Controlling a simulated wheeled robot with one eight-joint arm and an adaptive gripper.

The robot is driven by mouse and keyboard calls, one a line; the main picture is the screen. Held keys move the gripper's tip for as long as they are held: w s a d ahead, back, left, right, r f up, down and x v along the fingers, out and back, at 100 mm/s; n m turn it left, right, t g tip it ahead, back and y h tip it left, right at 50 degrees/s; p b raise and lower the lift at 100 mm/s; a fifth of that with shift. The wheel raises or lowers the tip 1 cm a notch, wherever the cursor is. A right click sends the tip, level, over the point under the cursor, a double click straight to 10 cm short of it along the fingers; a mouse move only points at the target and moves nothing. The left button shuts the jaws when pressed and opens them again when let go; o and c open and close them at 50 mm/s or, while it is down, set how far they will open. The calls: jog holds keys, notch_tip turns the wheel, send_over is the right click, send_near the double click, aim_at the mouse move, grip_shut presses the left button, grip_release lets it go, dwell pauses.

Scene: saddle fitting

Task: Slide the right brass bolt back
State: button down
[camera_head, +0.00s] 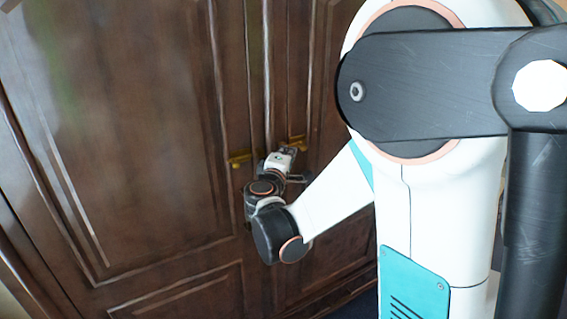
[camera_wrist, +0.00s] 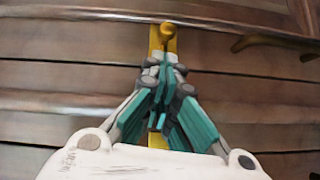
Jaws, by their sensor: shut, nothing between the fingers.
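Two brass bolts sit on the dark wooden doors in the head view, the left bolt (camera_head: 239,158) and the right bolt (camera_head: 293,142). My gripper (camera_wrist: 163,72) is shut and empty, with its teal fingers together. In the wrist view it lies over a brass bolt (camera_wrist: 156,45), whose round knob (camera_wrist: 166,27) shows just beyond the fingertips. The bolt's middle is hidden behind the fingers, and a bit of brass shows below them. I cannot tell whether the fingers touch the bolt. In the head view my wrist partly covers the area between the bolts.
A curved bronze handle (camera_wrist: 275,42) stands out from the wood to the right of the knob in the wrist view. The tall panelled doors (camera_head: 140,120) fill the head view behind my arm. The left door's face is clear.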

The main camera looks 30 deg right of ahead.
jog(key=shift+x, duration=1.4)
jog(key=d, duration=0.4)
jog(key=shift+d, duration=0.15)
